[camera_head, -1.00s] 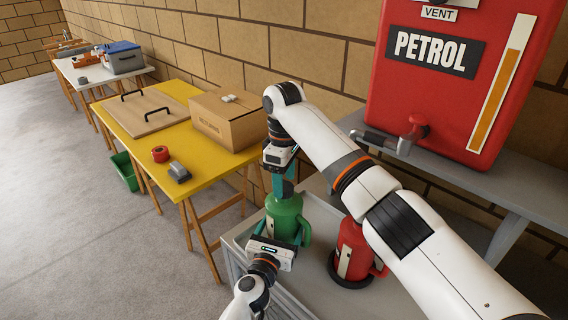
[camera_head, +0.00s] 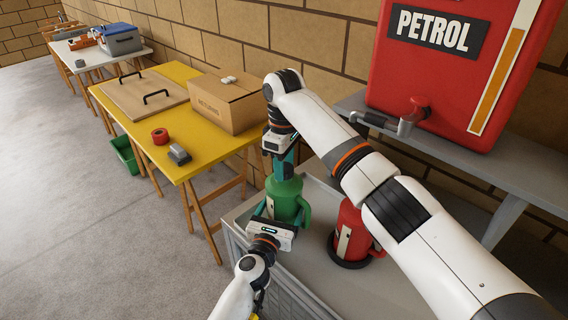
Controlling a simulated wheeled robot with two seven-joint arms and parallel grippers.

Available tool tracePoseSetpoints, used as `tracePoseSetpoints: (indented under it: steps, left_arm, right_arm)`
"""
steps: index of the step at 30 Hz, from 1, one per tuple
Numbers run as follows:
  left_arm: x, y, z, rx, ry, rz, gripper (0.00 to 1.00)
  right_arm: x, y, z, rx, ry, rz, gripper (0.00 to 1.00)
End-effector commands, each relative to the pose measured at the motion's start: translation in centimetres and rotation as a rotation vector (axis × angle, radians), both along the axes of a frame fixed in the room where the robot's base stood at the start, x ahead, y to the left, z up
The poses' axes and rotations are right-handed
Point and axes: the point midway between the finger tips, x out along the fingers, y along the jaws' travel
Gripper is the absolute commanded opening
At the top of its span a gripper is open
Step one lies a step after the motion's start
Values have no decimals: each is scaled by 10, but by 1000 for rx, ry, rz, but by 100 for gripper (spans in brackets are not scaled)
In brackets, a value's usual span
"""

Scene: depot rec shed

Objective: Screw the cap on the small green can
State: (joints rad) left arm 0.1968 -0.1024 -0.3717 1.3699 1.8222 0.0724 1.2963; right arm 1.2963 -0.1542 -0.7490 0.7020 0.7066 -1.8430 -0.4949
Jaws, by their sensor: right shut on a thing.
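The small green can (camera_head: 284,192) stands upright on the grey cart, with its handle to the right. My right gripper (camera_head: 283,171) points down at the can's top and is shut on the cap, which its fingers mostly hide. I cannot tell how the cap sits on the neck. My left gripper (camera_head: 281,214) reaches in from the front, low down, with its fingers on both sides of the can's body, seemingly against it.
A red can (camera_head: 348,232) stands on the cart (camera_head: 307,270) just right of the green can, close under my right arm. A red petrol tank (camera_head: 440,90) with a tap sits on a grey shelf behind. A yellow table (camera_head: 205,152) with a cardboard box (camera_head: 226,105) is at left.

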Motion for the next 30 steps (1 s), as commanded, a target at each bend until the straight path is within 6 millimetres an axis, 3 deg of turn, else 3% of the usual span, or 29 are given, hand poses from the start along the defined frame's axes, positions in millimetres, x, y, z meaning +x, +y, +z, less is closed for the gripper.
tracePoseSetpoints:
  steps: [6, 11, 12, 16, 25, 30]
  left_arm:
    - [0, 0, 0, 0, 1, 0, 20]
    - [0, 0, 0, 0, 1, 0, 20]
    - [0, 0, 0, 0, 1, 0, 20]
    - [0, 0, 0, 0, 1, 0, 20]
    - [0, 0, 0, 0, 1, 0, 20]
    - [0, 0, 0, 0, 1, 0, 20]
  right_arm:
    - [0, 1, -1, 0, 1, -341, 14]
    - [0, 0, 0, 0, 0, -353, 14]
    - [0, 0, 0, -1, -1, -353, 46]
    - [0, 0, 0, -1, -1, -352, 66]
    - [0, 0, 1, 0, -1, -350, 66]
    - [1, 0, 20, 0, -3, -350, 66]
